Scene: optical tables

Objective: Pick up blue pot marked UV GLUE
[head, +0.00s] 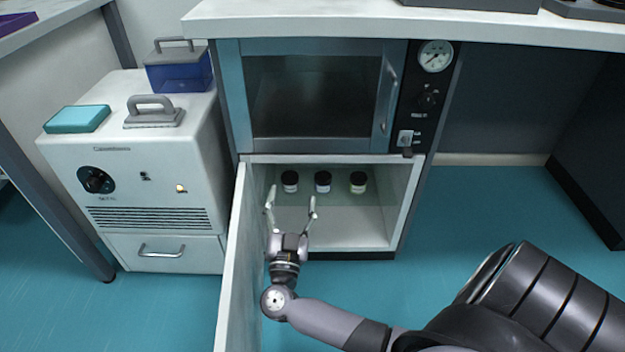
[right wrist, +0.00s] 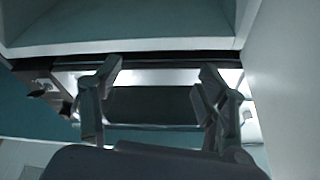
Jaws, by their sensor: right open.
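Three small pots with black lids stand in a row inside the open lower cabinet (head: 345,228): a left pot (head: 290,186), a middle pot (head: 323,187) and a right pot (head: 358,187). Their labels are too small to read, and I cannot tell which is blue or marked UV GLUE. My right gripper (head: 291,203) is open and empty at the left side of the cabinet opening, near the left pot in the picture but apart from it. Both its fingers also show in the right wrist view (right wrist: 162,75), where no pot is visible. My left gripper is out of view.
The cabinet door (head: 234,270) stands open close left of my right gripper. An oven with a glass door (head: 315,100) sits above the opening. A white unit (head: 150,180) stands left, carrying a blue box (head: 180,75). Floor to the right is clear.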

